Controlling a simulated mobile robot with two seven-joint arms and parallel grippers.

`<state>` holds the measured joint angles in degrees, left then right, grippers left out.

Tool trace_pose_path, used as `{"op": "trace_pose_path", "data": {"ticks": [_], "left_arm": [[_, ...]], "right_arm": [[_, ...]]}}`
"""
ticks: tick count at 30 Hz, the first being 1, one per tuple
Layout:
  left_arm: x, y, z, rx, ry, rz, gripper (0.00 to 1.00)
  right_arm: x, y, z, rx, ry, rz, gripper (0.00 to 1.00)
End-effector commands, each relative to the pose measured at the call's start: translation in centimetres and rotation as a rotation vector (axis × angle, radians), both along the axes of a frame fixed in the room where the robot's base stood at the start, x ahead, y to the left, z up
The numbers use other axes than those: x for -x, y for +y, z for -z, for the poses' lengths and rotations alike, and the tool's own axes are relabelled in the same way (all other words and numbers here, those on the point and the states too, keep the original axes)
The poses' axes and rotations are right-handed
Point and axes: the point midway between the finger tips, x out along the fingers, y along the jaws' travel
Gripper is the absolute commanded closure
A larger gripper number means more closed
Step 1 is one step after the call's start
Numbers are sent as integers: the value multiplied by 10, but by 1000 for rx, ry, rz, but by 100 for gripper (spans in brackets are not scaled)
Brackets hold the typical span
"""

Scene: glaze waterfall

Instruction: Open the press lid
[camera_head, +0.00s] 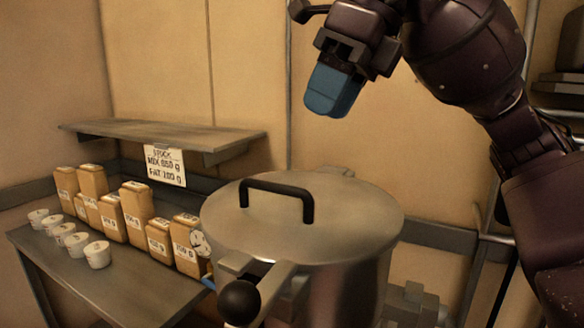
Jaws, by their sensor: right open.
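The press (343,292) is a large metal drum standing at the centre right. Its round metal lid (345,215) lies flat on top and looks closed. A black bar handle (278,190) is fixed on the lid's left half. A lever with a black ball knob (239,302) sticks out at the press's front left. My right gripper (332,95), with blue fingertips, is open and empty. It hangs above and behind the lid, apart from the handle, and points downward. The gap between its fingers is hard to see from here. My left gripper is not in view.
A metal side table (128,290) at the left holds several tan labelled packages (136,212) and several small white cups (97,254). A wall shelf (165,133) with a hanging note (165,166) is above them. Dark equipment (560,90) stands at the right edge.

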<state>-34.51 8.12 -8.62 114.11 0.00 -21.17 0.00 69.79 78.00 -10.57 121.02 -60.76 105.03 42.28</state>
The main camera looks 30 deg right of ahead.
Motion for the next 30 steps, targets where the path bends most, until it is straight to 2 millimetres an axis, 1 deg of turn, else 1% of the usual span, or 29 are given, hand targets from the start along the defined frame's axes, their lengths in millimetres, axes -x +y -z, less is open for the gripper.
{"op": "trace_pose_path", "data": {"ticks": [5,8,15,21,25,30], "left_arm": [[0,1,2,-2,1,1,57],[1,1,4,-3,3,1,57],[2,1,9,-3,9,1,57],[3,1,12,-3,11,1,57],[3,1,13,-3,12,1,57],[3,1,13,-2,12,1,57]], "right_arm": [[-3,4,10,1,1,-1,60],[-6,8,23,0,3,-1,60],[-16,23,61,0,4,-2,60],[-22,33,85,-1,3,-1,60],[-24,36,94,0,2,-1,60],[-25,38,98,-1,0,0,60]]}}
